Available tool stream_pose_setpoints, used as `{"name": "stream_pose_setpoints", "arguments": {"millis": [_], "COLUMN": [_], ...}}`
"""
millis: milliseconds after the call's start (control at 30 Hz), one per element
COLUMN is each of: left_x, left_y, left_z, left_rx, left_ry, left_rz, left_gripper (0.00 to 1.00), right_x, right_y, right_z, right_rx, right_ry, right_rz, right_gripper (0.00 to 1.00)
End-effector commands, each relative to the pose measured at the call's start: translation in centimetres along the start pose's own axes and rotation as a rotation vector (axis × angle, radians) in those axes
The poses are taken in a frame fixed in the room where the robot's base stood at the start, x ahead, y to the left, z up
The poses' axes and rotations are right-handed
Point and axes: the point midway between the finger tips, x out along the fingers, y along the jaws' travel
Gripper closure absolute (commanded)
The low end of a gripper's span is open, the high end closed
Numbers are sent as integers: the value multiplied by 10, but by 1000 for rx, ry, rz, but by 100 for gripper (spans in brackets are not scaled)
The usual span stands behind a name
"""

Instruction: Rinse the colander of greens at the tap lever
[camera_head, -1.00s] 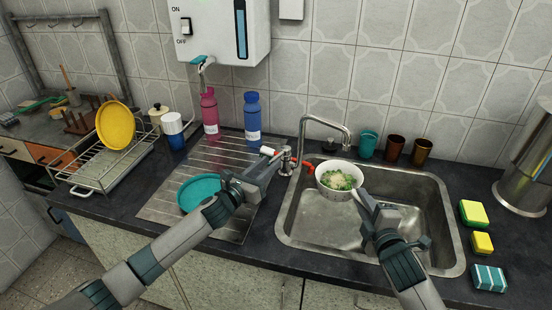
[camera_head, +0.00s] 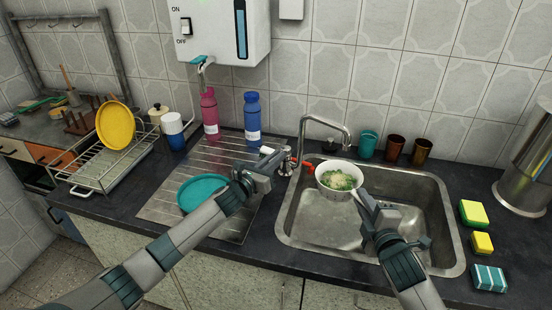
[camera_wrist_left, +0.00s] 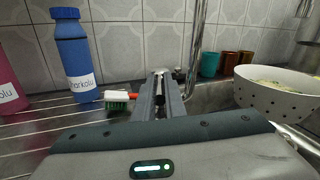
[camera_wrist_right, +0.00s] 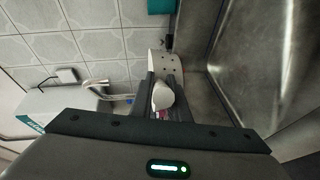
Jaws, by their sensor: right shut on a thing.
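The white perforated colander (camera_head: 324,187) holds pale and green greens (camera_head: 343,180) and is held level over the sink, under the tap spout (camera_head: 346,143). It also shows at the right of the left wrist view (camera_wrist_left: 262,97). My left gripper (camera_head: 277,162) is at the tap base and lever (camera_head: 287,158); the fingers largely hide the lever. Its fingers (camera_wrist_left: 161,78) look close together, and contact is unclear. No water stream is visible.
A brush with green bristles (camera_wrist_left: 117,107) lies behind my left gripper. Blue (camera_head: 252,117) and pink bottles (camera_head: 209,115) stand at the wall. A teal plate (camera_head: 200,192) lies on the drainboard. Cups (camera_head: 395,149) stand behind the steel sink (camera_head: 433,205); sponges (camera_head: 473,213) lie right.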

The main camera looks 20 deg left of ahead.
Motion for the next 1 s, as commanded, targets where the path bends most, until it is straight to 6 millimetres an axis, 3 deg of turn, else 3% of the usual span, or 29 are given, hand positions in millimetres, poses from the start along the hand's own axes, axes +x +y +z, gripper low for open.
{"name": "stream_pose_setpoints", "arguments": {"millis": [600,967,1000], "left_x": [2,2,2], "left_y": [14,14,14], "left_z": [4,3,3], "left_rx": [3,0,0], "left_ry": [31,35,35], "left_rz": [-213,-229,-229], "left_gripper": [100,100,82], "right_x": [0,0,0], "right_y": [1,2,2], "right_z": [0,0,0], "right_rx": [0,0,0], "right_ry": [1,1,1], "right_rz": [3,3,3], "right_gripper": [100,100,100]}}
